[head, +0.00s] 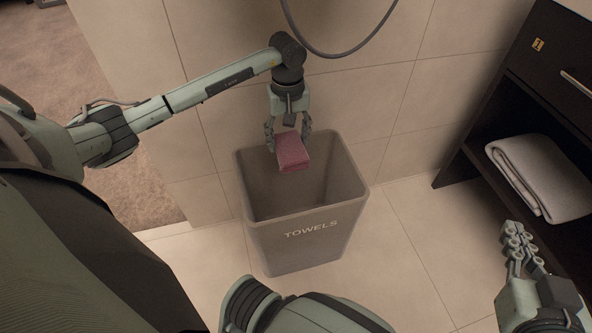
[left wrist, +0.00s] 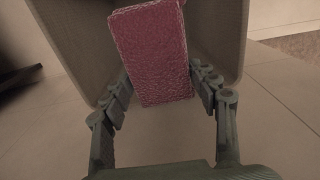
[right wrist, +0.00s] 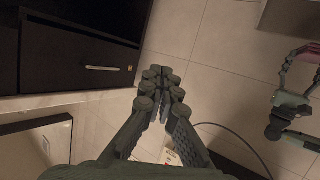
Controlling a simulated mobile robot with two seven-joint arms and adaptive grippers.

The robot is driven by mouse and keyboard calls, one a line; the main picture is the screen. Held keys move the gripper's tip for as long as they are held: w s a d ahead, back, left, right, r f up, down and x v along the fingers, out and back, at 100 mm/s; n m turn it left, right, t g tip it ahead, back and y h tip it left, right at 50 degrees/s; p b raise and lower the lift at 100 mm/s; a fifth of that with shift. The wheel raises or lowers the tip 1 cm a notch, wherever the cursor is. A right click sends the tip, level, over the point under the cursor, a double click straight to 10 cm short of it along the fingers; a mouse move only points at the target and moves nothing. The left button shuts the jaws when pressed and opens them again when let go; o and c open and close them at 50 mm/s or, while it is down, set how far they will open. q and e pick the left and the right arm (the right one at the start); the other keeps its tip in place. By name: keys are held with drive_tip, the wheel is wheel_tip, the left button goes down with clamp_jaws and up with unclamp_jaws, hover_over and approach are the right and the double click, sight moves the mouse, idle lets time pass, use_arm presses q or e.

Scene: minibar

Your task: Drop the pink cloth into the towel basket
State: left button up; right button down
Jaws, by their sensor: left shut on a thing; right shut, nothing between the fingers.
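The pink cloth (head: 292,152) is a small folded block. My left gripper (head: 288,140) is shut on it and holds it over the open mouth of the towel basket (head: 300,236), near the back rim. In the left wrist view the cloth (left wrist: 152,50) sits between the fingers (left wrist: 165,88), with the basket wall (left wrist: 215,30) behind it. The basket is grey-brown, marked "TOWELS", and stands on the tiled floor; the part of its inside that shows looks empty. My right gripper (head: 517,240) is shut and empty at the lower right; its fingers (right wrist: 160,85) are together in the right wrist view.
A dark cabinet (head: 556,62) stands at the right, with a folded grey-white towel (head: 540,176) on its open shelf. A tiled wall (head: 380,95) rises behind the basket, with a dark hose (head: 335,52) hanging above. The floor right of the basket is clear.

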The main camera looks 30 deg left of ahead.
use_arm(q)
drive_tip(key=shift+f, duration=0.55)
use_arm(e)
drive_tip(key=shift+w+a+r+t+y, duration=0.15)
drive_tip(key=shift+a+r+t+y, duration=0.25)
drive_tip(key=shift+r, duration=0.45)
drive_tip(key=shift+w+a+r+t+y, duration=0.1)
drive_tip(key=shift+a+r+t+y, duration=0.1)
drive_tip(key=shift+a+r+t, duration=0.45)
drive_tip(key=shift+d+r+g, duration=0.1)
drive_tip(key=shift+r+g, duration=0.05)
drive_tip(key=shift+g, duration=0.1)
use_arm(q)
drive_tip(key=o, duration=1.2)
wheel_tip(320, 180, up, 12)
drive_tip(key=shift+s+d, duration=0.1)
